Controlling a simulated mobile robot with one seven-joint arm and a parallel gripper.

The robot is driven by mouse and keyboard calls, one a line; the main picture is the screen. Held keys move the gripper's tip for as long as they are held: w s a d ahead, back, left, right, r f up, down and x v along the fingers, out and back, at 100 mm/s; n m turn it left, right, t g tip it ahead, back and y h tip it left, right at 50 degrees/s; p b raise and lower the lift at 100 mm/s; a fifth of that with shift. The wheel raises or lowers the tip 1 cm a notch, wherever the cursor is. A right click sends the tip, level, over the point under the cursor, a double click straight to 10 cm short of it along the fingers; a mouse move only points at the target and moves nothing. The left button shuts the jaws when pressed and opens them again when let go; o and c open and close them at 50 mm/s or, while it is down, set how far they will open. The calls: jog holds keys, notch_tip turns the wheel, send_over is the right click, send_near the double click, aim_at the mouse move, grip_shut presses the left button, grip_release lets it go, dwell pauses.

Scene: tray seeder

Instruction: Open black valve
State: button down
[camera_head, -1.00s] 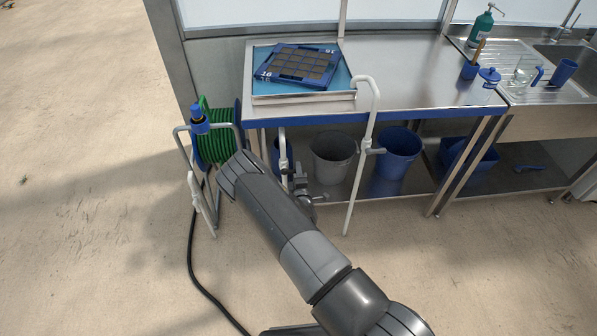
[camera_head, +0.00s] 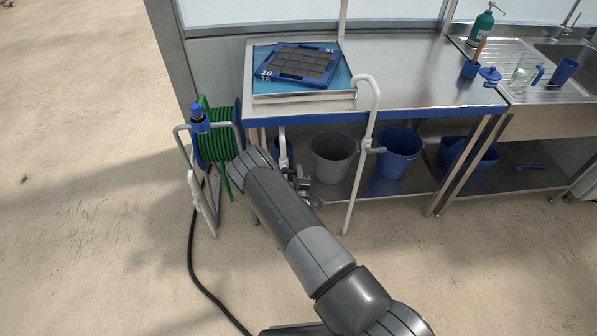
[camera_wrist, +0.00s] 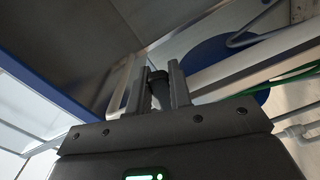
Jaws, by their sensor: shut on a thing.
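The black valve's dark handle (camera_wrist: 158,92) shows in the wrist view between the two fingers of my gripper (camera_wrist: 159,70). The fingers are shut on it. A white pipe runs just behind the fingers. In the head view, a white pipe (camera_head: 283,148) stands at the table's front left, and my gripper is beside it, mostly hidden behind my forearm. The black handle cannot be made out in the head view, so its angle there is hidden.
A green hose reel (camera_head: 217,146) stands close left of my arm. A bent white pipe (camera_head: 368,115) with a grey lever stands to the right. A grey bucket (camera_head: 333,160) and a blue bucket (camera_head: 399,155) sit under the steel table (camera_head: 420,75). The front floor is open.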

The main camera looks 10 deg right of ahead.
jog(key=m, duration=0.2)
jog(key=f+m, duration=0.1)
jog(key=shift+a+f+m, duration=0.3)
jog(key=shift+a+m, duration=0.05)
jog(key=shift+m, duration=0.05)
jog(key=shift+a+f+m, duration=0.3)
jog(key=shift+m, duration=0.5)
jog(key=shift+a+f+m, duration=0.25)
jog(key=shift+f+m, duration=0.05)
jog(key=shift+m, duration=0.5)
jog(key=c, duration=1.3)
grip_release()
jog(key=s, duration=1.1)
